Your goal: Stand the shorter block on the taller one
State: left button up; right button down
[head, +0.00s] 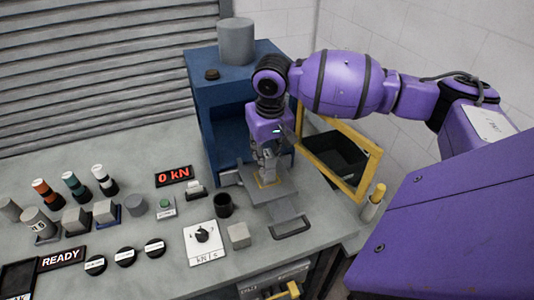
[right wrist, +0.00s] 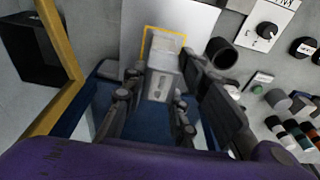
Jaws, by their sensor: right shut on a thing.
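My right gripper (head: 268,172) points down over the metal plate (head: 285,190) at the front of the blue machine. In the right wrist view the gripper (right wrist: 162,80) is shut on a grey block (right wrist: 160,87), with a finger on each side. A yellow square outline on the plate shows around the block's far end. I cannot tell whether the block touches the plate, or whether a second block is under it. A small grey cube (head: 239,235) sits on the bench by the dial card. Which block is shorter is unclear. My left gripper is not in view.
The blue machine (head: 197,95) carries a grey cylinder (head: 236,40) on top. A yellow-framed guard (head: 340,150) stands open at its right. A black cup (head: 222,205) and the dial card (head: 206,243) are left of the plate. Several samples and buttons fill the bench's left.

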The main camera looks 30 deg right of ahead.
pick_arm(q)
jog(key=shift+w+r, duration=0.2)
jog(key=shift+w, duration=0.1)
pick_arm(e)
jog(key=c, duration=1.3)
grip_release()
jog(key=shift+c, duration=0.2)
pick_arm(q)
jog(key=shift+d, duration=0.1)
pick_arm(e)
jog(key=shift+f, duration=0.15)
notch_tip(320, 180, up, 12)
jog(key=s, duration=0.1)
jog(key=shift+s+a, duration=0.2)
jog(key=shift+s, duration=0.05)
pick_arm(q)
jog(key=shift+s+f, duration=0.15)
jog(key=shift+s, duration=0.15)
